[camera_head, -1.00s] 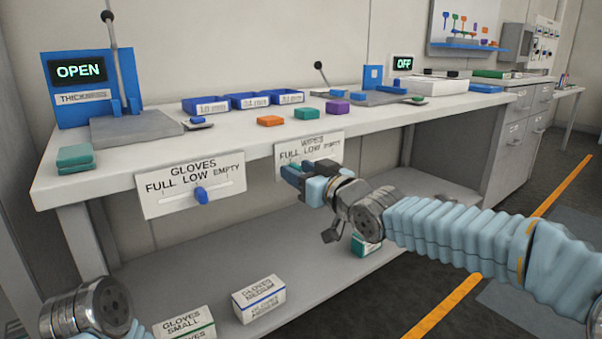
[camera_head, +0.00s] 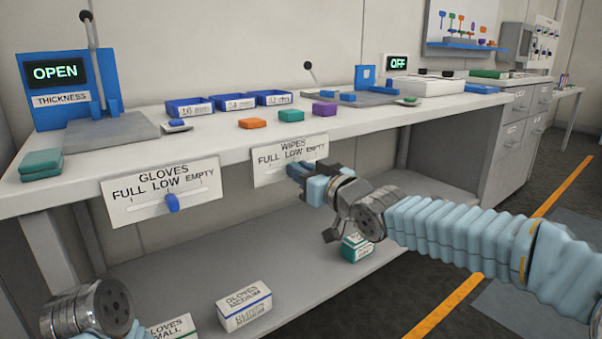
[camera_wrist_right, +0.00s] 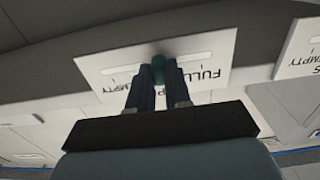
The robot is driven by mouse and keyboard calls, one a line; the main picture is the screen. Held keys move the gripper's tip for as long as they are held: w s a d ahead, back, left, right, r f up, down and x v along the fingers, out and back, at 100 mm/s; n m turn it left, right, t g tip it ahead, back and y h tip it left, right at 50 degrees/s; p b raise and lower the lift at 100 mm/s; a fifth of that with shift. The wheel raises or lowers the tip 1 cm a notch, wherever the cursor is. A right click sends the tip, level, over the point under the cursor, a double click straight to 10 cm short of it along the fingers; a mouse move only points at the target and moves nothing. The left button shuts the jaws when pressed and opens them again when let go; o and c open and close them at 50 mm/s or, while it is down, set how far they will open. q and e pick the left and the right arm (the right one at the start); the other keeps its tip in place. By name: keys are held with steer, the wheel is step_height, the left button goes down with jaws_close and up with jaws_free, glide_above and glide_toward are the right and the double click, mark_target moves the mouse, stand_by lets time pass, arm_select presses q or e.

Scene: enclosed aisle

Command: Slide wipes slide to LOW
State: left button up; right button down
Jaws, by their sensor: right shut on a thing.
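The white WIPES panel (camera_head: 262,177) hangs on the front edge of the bench, marked FULL, LOW, EMPTY. It shows upside down in the right wrist view (camera_wrist_right: 218,48). Its green slide knob (camera_wrist_right: 158,66) sits near the middle of the slot, between FULL and EMPTY; the LOW mark is hidden behind my fingers. My right gripper (camera_head: 294,170) is at the panel, below the word LOW in the head view. In the wrist view its two dark fingers (camera_wrist_right: 158,86) are shut on the knob. My left arm shows at the lower left; its gripper is out of view.
The GLOVES panel (camera_head: 128,208) with a blue knob (camera_head: 172,202) hangs to the left. Glove boxes (camera_head: 243,306) and a green-and-white box (camera_head: 355,248) stand on the lower shelf (camera_head: 175,275). Blue bins (camera_head: 233,103) and coloured blocks lie on the bench top.

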arm_select(q)
steer(key=shift+w+d, duration=0.25)
steer(key=shift+d, duration=0.1)
arm_select(e)
steer(key=shift+w+d, duration=0.25)
steer(key=shift+d, duration=0.05)
steer(key=c, duration=1)
jaws_free()
steer(key=shift+c, duration=0.2)
arm_select(q)
step_height(320, 180, up, 3)
steer(key=p, duration=0.3)
steer(key=shift+a, duration=0.15)
arm_select(e)
steer(key=v, duration=1.4)
